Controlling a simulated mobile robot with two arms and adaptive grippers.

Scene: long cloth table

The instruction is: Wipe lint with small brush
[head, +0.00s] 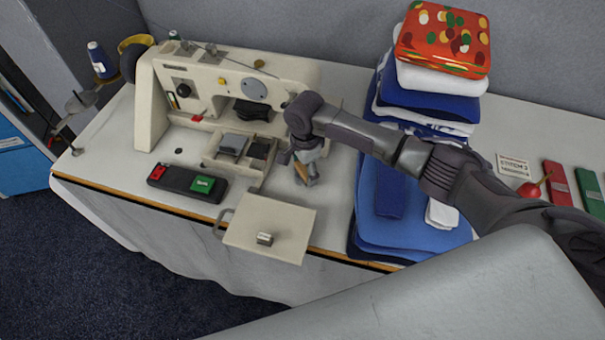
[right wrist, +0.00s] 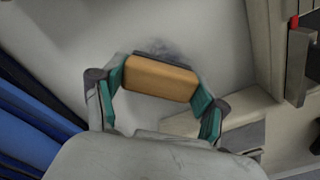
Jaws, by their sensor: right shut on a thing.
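The small brush has a tan wooden block (right wrist: 160,78) with a dark strip along its far edge in the right wrist view. In the head view its tan side (head: 300,174) shows just right of the sewing machine. My right gripper (right wrist: 160,92) is shut on the brush, with a green-padded finger at each end of the block; it also shows in the head view (head: 306,170), pointing down close over the white table (head: 330,215). A grey fuzzy patch (right wrist: 160,46), which looks like lint, lies on the white surface just beyond the brush. My left gripper is not in view.
The cream sewing machine (head: 152,110) stands left of the gripper, its front panel (head: 270,225) swung open at the table edge. A black box with a green button (head: 203,185) lies in front. Stacked blue and white cloths (head: 432,100) rise close on the right.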

